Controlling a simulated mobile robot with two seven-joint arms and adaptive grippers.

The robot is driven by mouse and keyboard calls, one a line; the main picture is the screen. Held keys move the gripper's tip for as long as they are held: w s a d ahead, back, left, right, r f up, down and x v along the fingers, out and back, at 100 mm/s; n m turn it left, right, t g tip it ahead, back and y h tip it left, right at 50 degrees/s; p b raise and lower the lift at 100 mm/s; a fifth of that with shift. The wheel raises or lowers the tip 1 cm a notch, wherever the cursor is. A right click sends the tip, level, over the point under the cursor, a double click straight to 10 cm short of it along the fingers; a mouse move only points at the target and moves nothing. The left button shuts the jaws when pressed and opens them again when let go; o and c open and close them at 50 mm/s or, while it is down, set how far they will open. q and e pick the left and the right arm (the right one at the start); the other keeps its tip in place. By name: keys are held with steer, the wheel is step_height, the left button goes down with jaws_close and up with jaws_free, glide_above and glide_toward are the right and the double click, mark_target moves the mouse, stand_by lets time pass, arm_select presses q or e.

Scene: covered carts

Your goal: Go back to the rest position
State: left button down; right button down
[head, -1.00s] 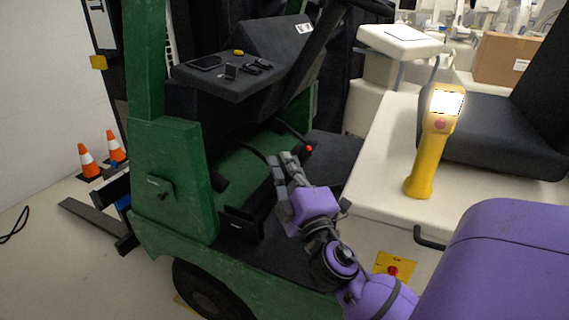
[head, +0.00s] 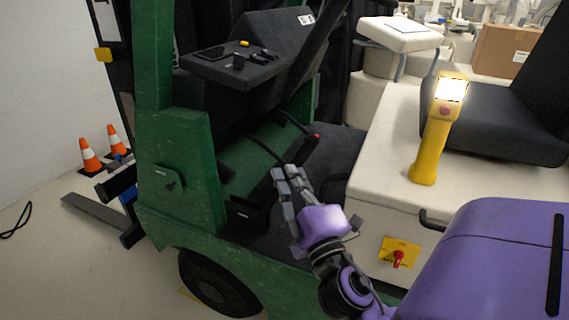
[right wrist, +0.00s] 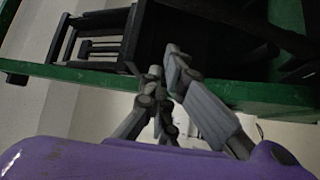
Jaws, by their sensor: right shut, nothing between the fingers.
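My right gripper (head: 284,174) is low in the middle of the head view, in front of the open floor of a green forklift (head: 180,165). Its grey fingers are shut with nothing between them. In the right wrist view the same gripper (right wrist: 170,62) shows its fingers close together, with the forklift's green edge (right wrist: 90,76) behind them. I cannot tell from the head view whether the gripper is clear of the forklift's side. My left gripper is not in any view.
A yellow handheld device (head: 435,135) stands on the white seat base beside the black seat (head: 493,117). A red switch on a yellow plate (head: 399,254) is right of my gripper. Orange cones (head: 90,155) stand at the left. Open floor lies at the lower left.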

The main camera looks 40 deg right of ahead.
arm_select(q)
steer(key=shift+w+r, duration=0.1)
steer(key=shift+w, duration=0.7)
arm_select(e)
steer(key=shift+s+a+f, duration=0.2)
steer(key=shift+s+a, duration=0.2)
steer(key=shift+s, duration=0.2)
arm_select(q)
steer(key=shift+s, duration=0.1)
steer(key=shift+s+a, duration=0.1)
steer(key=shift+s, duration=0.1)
